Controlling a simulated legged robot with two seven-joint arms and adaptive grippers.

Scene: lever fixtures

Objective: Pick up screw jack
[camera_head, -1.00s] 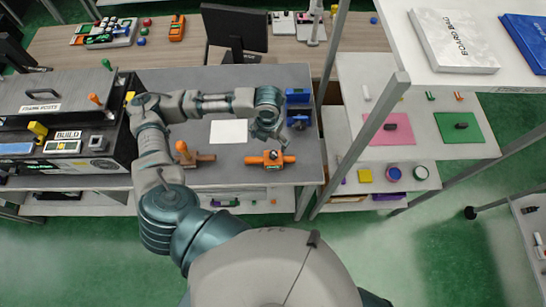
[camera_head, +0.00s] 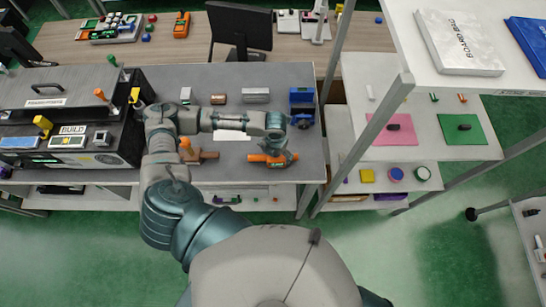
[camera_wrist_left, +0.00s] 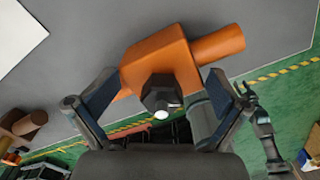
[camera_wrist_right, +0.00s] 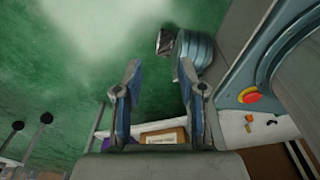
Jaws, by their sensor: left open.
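An orange block with a round orange bar, which looks like the screw jack (camera_head: 266,158), lies near the front edge of the grey bench. In the left wrist view, the screw jack (camera_wrist_left: 165,62) shows a dark hexagonal end facing the camera. My left gripper (camera_head: 277,146) is over it in the head view, hiding part of it. In the left wrist view my left gripper (camera_wrist_left: 161,82) is open, its fingers on either side of the orange body; contact cannot be told. My right gripper (camera_wrist_right: 157,75) is open and empty above the green floor, outside the head view.
A brown piece with an orange handle (camera_head: 203,156) lies left of the screw jack. A blue device (camera_head: 301,97) stands behind, near the right bench edge. A black machine (camera_head: 120,150) fills the left. A metal shelf post (camera_head: 362,145) rises to the right.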

